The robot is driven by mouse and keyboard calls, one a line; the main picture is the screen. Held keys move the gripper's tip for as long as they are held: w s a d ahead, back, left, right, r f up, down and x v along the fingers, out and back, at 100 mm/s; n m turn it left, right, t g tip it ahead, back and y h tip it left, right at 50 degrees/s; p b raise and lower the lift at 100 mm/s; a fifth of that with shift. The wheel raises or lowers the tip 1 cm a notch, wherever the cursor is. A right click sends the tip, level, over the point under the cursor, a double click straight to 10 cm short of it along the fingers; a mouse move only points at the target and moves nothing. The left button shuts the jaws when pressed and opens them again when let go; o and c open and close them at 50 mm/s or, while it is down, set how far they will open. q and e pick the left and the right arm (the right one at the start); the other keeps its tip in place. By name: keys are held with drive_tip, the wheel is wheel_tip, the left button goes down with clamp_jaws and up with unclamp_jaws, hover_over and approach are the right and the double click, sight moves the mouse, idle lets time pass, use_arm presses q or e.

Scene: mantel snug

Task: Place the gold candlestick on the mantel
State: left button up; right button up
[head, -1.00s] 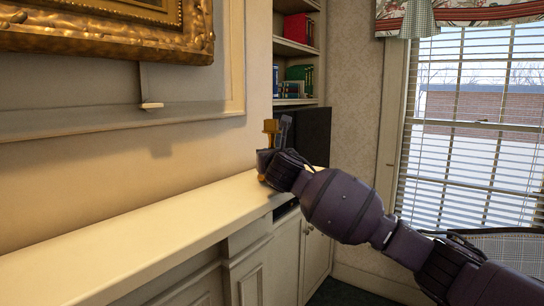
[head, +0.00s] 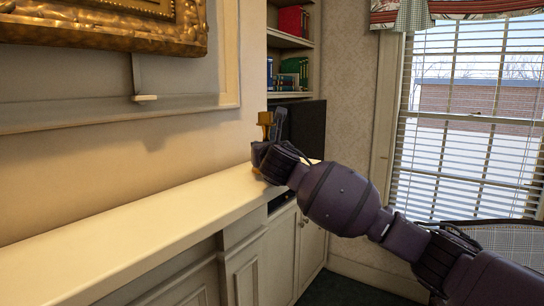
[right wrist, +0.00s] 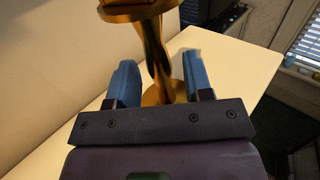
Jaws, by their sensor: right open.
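The gold candlestick (head: 265,119) stands upright at the far end of the cream mantel (head: 120,238). In the right wrist view its twisted stem (right wrist: 154,48) rises from a round base (right wrist: 165,93) that appears to rest on the mantel top (right wrist: 232,72). My right gripper (head: 268,143) is at the candlestick. Its two blue fingers, seen in the right wrist view (right wrist: 162,80), are open, one on each side of the lower stem, with gaps visible. The head view hides the candlestick's lower part behind the gripper. My left gripper is not in view.
A gold-framed picture (head: 105,28) hangs above the mantel. A dark screen (head: 306,130) and a bookshelf (head: 290,40) stand beyond its far end. A window with blinds (head: 470,120) is at the right. The near mantel top is clear.

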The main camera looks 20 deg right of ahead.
drive_tip(key=s, duration=0.6)
drive_tip(key=s+a, duration=0.1)
drive_tip(key=s, duration=0.2)
drive_tip(key=shift+s+b, duration=0.35)
drive_tip(key=shift+s+a, duration=0.15)
drive_tip(key=shift+s, duration=0.45)
